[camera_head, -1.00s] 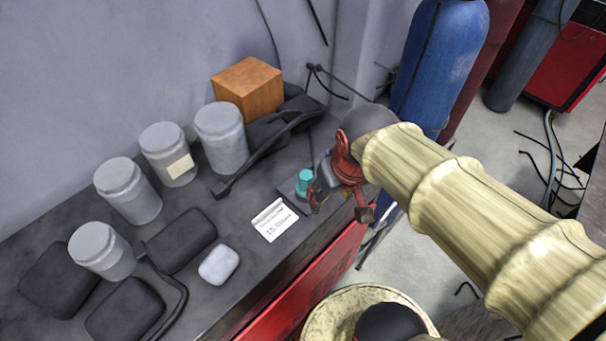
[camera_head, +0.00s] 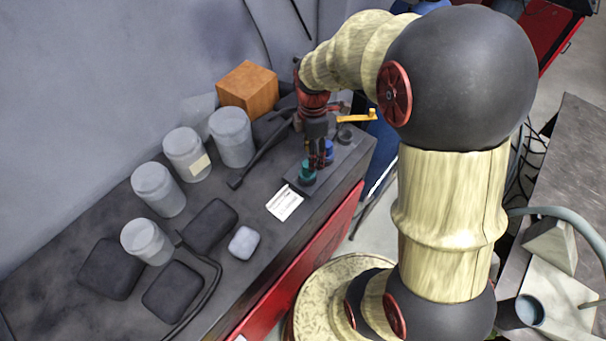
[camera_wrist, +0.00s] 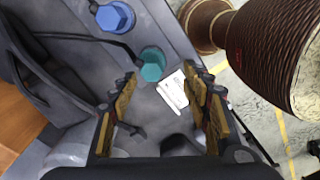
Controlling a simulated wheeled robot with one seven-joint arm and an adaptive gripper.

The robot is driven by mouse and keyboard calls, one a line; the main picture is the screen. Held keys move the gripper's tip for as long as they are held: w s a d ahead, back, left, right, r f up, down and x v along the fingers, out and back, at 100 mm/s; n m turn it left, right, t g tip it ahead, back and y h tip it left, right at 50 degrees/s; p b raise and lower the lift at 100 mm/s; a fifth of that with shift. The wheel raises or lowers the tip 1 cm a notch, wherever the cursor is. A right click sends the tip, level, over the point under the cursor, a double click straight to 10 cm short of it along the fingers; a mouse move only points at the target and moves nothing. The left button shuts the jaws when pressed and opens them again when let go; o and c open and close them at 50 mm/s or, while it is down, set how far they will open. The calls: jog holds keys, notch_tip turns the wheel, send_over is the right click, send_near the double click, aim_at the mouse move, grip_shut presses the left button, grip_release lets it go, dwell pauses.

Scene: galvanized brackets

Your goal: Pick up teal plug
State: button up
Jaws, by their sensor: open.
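The teal plug (camera_head: 307,172) stands on a dark plate on the bench, near the bench's front edge. In the wrist view the teal plug (camera_wrist: 152,64) lies beyond my fingertips, roughly between the lines of the two fingers. My gripper (camera_head: 320,160) points down just beside and above the plug in the head view. In the wrist view my gripper (camera_wrist: 160,85) is open, with nothing between its fingers. A blue plug (camera_wrist: 115,17) sits on the same plate next to the teal one. The blue plug (camera_head: 328,150) is partly hidden behind my fingers in the head view.
A white label card (camera_head: 284,203) lies beside the plate. Several grey jars (camera_head: 158,190), dark pads (camera_head: 210,227) and a white block (camera_head: 243,243) stand to the left. An orange box (camera_head: 248,88) and a dark strap-like part (camera_head: 262,150) lie behind.

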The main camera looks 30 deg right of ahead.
aim_at(307, 164)
jog(key=shift+w+r+n, duration=0.3)
jog(key=shift+w+n, duration=0.15)
jog(key=shift+n, duration=0.55)
jog(key=shift+r+n, duration=0.1)
jog(key=shift+n, duration=1.7)
jog(key=shift+f, duration=0.85)
jog(key=f, duration=0.1)
jog(key=f+p, duration=0.1)
jog(key=f, duration=0.3)
jog(key=shift+w+a, duration=0.25)
jog(key=shift+a, duration=0.1)
jog(key=shift+f+p, duration=0.3)
jog(key=shift+f, duration=0.3)
jog(key=shift+c, duration=0.2)
jog(key=c, duration=1.1)
